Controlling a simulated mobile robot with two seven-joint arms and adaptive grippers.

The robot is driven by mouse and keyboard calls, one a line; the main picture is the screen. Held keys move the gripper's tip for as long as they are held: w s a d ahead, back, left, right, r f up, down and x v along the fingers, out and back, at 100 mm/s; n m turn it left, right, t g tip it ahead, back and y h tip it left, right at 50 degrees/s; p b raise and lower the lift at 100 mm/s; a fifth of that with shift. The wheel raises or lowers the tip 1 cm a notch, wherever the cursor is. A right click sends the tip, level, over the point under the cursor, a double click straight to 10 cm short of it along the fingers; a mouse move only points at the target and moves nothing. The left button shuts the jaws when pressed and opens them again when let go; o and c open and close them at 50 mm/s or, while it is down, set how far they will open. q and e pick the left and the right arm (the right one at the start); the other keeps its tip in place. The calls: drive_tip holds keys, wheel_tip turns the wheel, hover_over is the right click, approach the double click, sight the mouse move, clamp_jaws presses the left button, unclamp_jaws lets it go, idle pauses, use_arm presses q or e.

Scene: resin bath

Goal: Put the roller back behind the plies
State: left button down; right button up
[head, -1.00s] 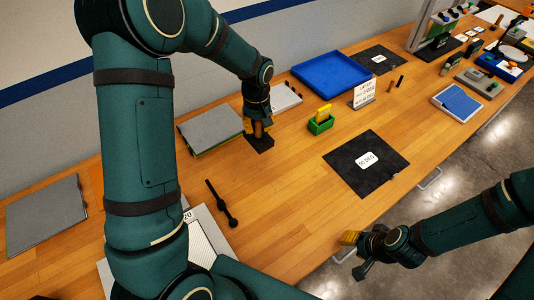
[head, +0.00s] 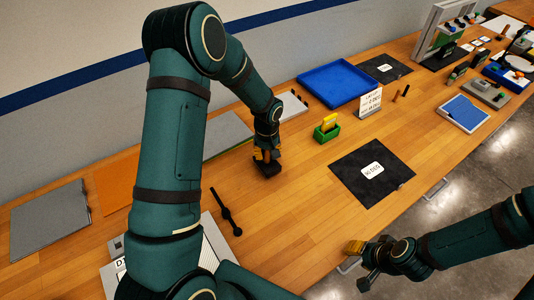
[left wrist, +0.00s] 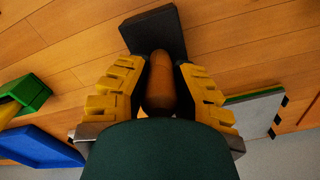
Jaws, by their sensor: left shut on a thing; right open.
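My left gripper (head: 266,156) is shut on the brown wooden handle (left wrist: 160,82) of a tool with a dark block at its far end, which I take for the roller (left wrist: 155,32). In the head view the dark block (head: 268,169) shows just below the fingers, at or close above the table; I cannot tell if it touches. A stack of grey sheets with a green edge, likely the plies (head: 228,136), lies left of this gripper, partly hidden by my arm; it also shows in the left wrist view (left wrist: 255,112). My right gripper (head: 362,262) is open and empty at the front edge.
A black rod with knobs (head: 226,212) lies front-left of the held tool. A green block holder (head: 327,132), a blue tray (head: 338,82) and a black mat (head: 372,172) lie to the right. A grey plate (head: 48,220) is far left. Bare wood lies between tool and mat.

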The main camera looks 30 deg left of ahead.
use_arm(q)
drive_tip(key=shift+f, duration=0.2)
drive_tip(key=shift+f, duration=0.2)
drive_tip(key=c, duration=0.9)
unclamp_jaws()
drive_tip(key=shift+c, duration=0.2)
drive_tip(key=shift+r, duration=0.1)
wheel_tip(320, 180, up, 12)
drive_tip(key=shift+r, duration=0.1)
